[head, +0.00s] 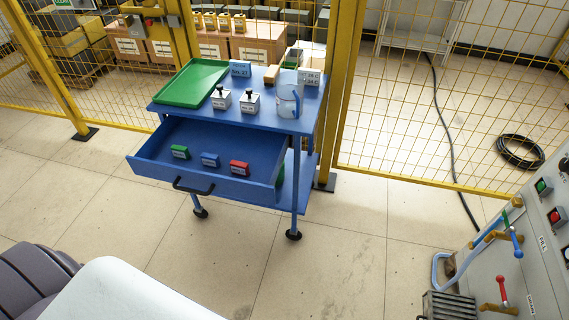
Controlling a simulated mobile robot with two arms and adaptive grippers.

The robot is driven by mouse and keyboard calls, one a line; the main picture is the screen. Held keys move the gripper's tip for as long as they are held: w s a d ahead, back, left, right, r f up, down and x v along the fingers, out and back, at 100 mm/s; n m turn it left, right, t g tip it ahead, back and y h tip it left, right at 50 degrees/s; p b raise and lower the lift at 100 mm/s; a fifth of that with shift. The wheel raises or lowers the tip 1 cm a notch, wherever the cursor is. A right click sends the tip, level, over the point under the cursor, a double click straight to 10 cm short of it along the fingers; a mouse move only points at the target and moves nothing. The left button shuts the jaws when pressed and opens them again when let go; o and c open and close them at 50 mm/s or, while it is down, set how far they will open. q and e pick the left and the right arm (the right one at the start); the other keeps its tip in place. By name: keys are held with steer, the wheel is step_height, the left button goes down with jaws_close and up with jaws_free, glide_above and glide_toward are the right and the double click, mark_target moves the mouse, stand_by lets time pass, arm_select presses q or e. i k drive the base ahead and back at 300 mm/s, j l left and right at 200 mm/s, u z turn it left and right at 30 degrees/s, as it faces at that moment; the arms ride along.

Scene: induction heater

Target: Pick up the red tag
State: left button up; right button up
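The red tag (239,168) lies in the open drawer (150,168) of the blue cart, at the right end of a row. A blue tag (210,160) is to its left, and a green tag (180,152) is further left. The three tags are apart from each other. The drawer is pulled out toward me, with a dark handle (192,186) on its front. Neither of my grippers shows in the head view. Pale and dark parts at the lower left look like my own arm links.
The cart top (270,118) bears a green tray (193,82), two small white boxes with black knobs (221,99), and a clear container (289,98). A yellow mesh fence (420,120) stands behind. A control panel (540,250) is at right. The floor before the cart is clear.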

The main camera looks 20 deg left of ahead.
mark_target(237, 167)
steer(key=j+z, duration=0.3)
steer(key=j, duration=0.15)
steer(key=k+j+z, duration=0.1)
steer(key=j+z, duration=0.2)
steer(key=j, duration=0.15)
steer(key=k+j+z, duration=0.15)
steer(key=j+z, duration=0.2)
steer(key=k+j+z, duration=0.3)
steer(key=j, duration=0.15)
steer(key=i, duration=0.1)
